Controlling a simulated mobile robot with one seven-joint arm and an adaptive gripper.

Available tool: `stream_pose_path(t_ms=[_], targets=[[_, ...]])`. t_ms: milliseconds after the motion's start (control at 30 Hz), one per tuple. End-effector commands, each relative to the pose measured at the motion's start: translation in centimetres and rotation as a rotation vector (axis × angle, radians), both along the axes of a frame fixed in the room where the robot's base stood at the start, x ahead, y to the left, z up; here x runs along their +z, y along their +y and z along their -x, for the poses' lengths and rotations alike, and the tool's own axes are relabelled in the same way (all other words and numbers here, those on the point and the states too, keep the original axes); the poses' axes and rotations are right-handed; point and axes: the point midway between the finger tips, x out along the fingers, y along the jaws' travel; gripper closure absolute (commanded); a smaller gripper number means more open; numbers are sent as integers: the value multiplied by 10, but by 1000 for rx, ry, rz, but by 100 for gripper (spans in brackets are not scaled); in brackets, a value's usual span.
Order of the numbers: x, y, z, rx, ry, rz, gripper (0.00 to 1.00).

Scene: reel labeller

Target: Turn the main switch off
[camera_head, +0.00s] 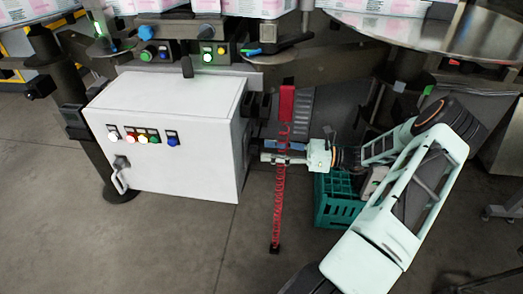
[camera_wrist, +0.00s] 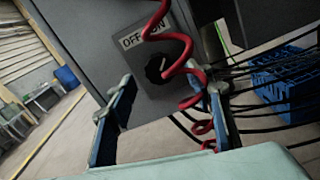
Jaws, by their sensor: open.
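The main switch is a dark round knob (camera_wrist: 156,70) on a grey panel (camera_wrist: 90,35) in the wrist view. A white label (camera_wrist: 134,40) above it reads OFF at left and ON at right. I cannot tell which way the knob points. My gripper (camera_wrist: 170,90) is open and empty, with one blue-padded finger to each side of the knob in the picture. I see no contact with the knob. In the head view, my gripper (camera_head: 267,152) is to the right of the white cabinet (camera_head: 168,180), and the switch does not show.
A red coiled cable (camera_head: 279,205) hangs by my gripper. In the wrist view the coil (camera_wrist: 180,47) crosses in front of the panel, beside the knob and by the right finger. Black cables (camera_wrist: 260,72) run at right. A green crate (camera_head: 335,205) stands under my arm.

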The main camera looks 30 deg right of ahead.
Motion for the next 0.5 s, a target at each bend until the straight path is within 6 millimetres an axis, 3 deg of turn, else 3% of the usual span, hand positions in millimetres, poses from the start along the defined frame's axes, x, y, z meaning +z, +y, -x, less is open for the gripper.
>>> stream_pose_path(t_ms=[200,500], targets=[[0,22,-14,0,-1,1,53],[0,26,-18,-1,0,3,53]])
